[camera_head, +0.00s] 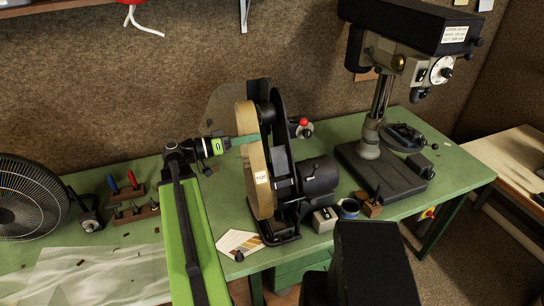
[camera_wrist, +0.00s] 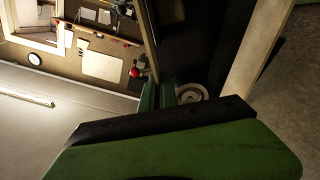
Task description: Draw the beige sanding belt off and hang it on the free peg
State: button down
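The beige sanding belt (camera_head: 256,170) is a tall loop on the black belt sander (camera_head: 283,150), with a small white label on its face. In the wrist view one run of the belt (camera_wrist: 149,40) shows as a thin strip, and a wider pale run (camera_wrist: 262,55) is at the right. My gripper (camera_head: 242,140) reaches in from the left at the belt's upper left edge. In the wrist view its green fingers (camera_wrist: 158,95) lie close on either side of the thin strip; whether they press on it is unclear. I cannot make out the free peg.
A drill press (camera_head: 385,100) stands right of the sander. A small metal block (camera_head: 325,220) and a dark cup (camera_head: 349,208) sit on the green bench before it. A fan (camera_head: 28,200) and tool blocks (camera_head: 133,210) are at left. A pale strip (camera_head: 244,15) hangs on the wall.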

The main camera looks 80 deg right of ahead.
jog(key=shift+v, duration=1.95)
dwell(0.5)
